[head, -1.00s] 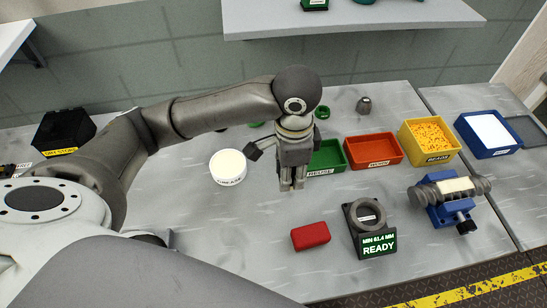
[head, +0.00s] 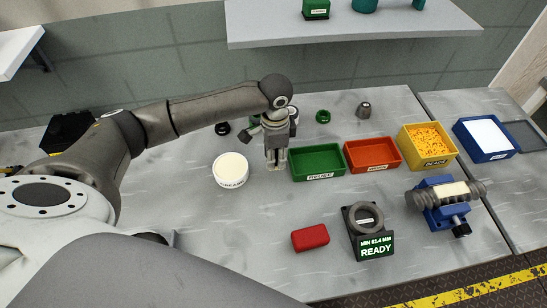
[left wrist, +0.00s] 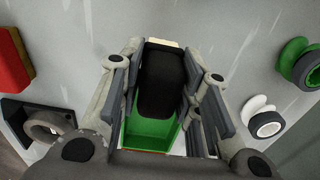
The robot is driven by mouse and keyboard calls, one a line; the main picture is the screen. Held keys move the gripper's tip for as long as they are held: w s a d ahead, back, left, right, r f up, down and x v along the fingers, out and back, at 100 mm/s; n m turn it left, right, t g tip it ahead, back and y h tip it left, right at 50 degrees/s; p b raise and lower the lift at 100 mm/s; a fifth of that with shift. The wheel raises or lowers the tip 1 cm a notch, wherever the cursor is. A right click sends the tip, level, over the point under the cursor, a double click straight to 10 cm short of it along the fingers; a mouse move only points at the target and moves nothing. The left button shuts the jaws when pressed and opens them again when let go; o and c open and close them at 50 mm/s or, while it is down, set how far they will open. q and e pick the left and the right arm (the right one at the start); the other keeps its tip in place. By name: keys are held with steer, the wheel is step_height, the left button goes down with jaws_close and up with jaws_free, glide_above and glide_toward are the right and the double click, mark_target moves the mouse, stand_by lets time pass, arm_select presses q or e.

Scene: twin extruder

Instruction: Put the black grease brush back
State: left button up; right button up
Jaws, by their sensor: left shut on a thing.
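My left gripper (head: 277,165) points down over the bench, just right of the white grease tub (head: 231,170) and left of the green tray. In the left wrist view it is shut on the black grease brush (left wrist: 162,85), a dark rounded body with a pale tip (left wrist: 163,42) between the fingers. In the head view the brush is hidden or too small to make out, so its height above the bench cannot be told. The tub has a cream top and stands upright. My right gripper is not in view.
A green tray (head: 318,176), an orange-red tray (head: 388,165) and a yellow bead bin (head: 440,160) stand to the right. Small rings and fittings lie behind. In front are a red block (head: 310,237), a gauge (head: 375,247) and a shaft on a blue stand (head: 440,220).

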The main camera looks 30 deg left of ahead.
arm_select(q)
steer(key=shift+w+a+f, duration=0.25)
steer(key=shift+f, duration=0.15)
steer(key=f+p, duration=0.2)
steer(key=shift+w+a+f+p, duration=0.2)
steer(key=shift+f+p, duration=0.05)
steer(key=shift+p, duration=0.05)
steer(key=shift+f, duration=0.4)
steer(key=shift+f, duration=0.15)
steer(key=o, duration=0.9)
